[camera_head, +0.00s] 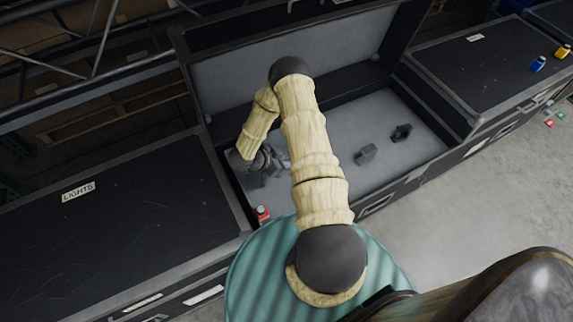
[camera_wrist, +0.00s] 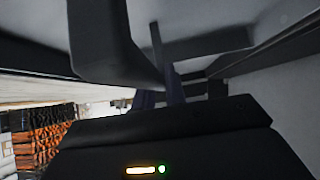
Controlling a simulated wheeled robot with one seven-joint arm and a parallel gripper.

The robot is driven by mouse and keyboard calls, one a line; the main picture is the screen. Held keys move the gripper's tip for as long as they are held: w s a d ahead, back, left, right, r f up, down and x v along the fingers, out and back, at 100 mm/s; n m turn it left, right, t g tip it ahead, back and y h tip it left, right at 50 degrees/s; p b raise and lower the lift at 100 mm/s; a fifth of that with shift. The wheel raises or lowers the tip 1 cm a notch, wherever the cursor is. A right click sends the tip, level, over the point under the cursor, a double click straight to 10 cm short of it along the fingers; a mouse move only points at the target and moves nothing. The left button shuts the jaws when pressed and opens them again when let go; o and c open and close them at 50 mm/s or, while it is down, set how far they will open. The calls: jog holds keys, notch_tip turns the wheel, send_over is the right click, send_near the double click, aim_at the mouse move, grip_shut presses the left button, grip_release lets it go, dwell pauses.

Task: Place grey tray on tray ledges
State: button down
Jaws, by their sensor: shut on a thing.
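The grey tray (camera_head: 425,140) appears as a flat grey panel inside the open black case (camera_head: 437,170). Two dark blocks or grips stand on its right half. My gripper (camera_head: 268,165) is at the left end of the case, low over the panel. It is shut on a purplish strap or handle (camera_wrist: 174,88), which seems to belong to the tray; my arm covers much of this spot. In the wrist view, dark gripper parts hide most of the hold. I cannot make out the tray ledges, or whether the tray touches them.
The case's raised lid (camera_head: 345,45) stands behind my arm. A closed case labelled LIGHTS (camera_head: 120,220) is at left, another closed case (camera_head: 490,65) at right. A small red object (camera_head: 262,213) is at the open case's front-left corner. The floor at lower right (camera_head: 450,220) is clear.

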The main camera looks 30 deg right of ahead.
jog(key=shift+f, duration=1)
jog(key=c, duration=1.5)
grip_release()
jog(key=shift+o, duration=0.2)
jog(key=shift+a+r, duration=0.4)
jog(key=shift+r, duration=0.05)
jog(key=p+v, duration=0.1)
jog(key=v, duration=0.5)
jog(key=shift+a+r, duration=0.15)
jog(key=shift+a, duration=0.1)
